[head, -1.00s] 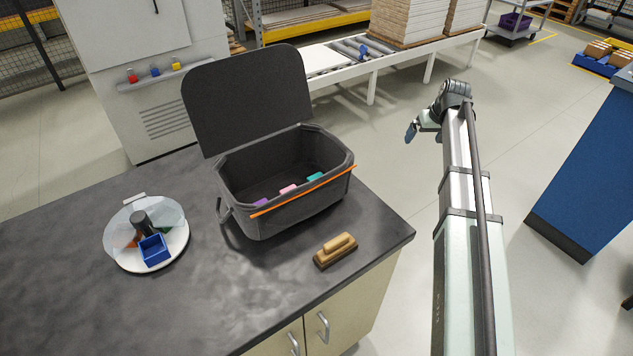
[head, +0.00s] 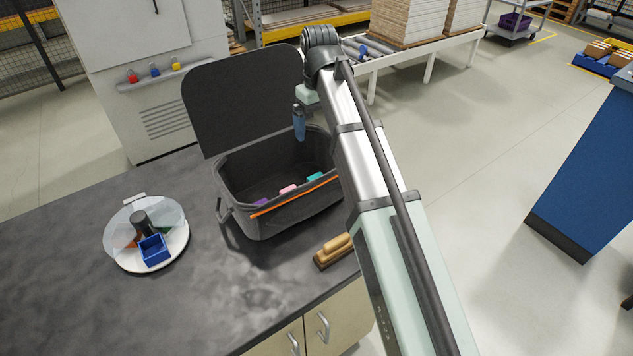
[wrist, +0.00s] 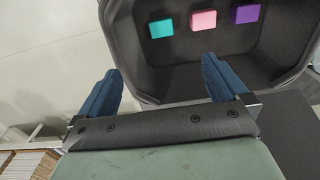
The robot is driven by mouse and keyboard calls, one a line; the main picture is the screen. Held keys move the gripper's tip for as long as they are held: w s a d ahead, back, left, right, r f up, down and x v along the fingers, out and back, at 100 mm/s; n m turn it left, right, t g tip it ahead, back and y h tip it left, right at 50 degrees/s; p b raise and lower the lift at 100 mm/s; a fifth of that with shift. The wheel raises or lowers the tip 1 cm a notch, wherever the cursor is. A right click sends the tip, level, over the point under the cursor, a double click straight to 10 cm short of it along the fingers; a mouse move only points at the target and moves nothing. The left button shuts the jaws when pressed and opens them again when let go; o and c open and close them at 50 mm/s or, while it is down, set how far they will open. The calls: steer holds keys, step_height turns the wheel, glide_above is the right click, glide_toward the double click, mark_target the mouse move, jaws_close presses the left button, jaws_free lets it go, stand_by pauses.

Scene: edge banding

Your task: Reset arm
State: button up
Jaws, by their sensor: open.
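My gripper (wrist: 160,85) is open and empty in the wrist view, its two blue fingers spread apart. In the head view one blue finger (head: 299,123) hangs above the back part of the open dark grey bin (head: 297,210); my arm hides the bin's right end. Inside the bin, in the wrist view, lie a teal block (wrist: 161,29), a pink block (wrist: 203,20) and a purple block (wrist: 245,14), in a row and apart from each other. The fingers are apart from the blocks.
The raised bin lid (head: 245,100) stands behind the bin. A wooden-handled brush (head: 333,250) lies in front on the dark counter (head: 70,285). A round white tray (head: 175,250) with a clear cover and a blue box (head: 153,250) stands at left. The counter's front left is clear.

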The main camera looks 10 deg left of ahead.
steer(key=f, duration=1)
steer(key=shift+s+a, duration=0.15)
steer(key=shift+s, duration=0.1)
steer(key=shift+r, duration=0.1)
stand_by(0.4)
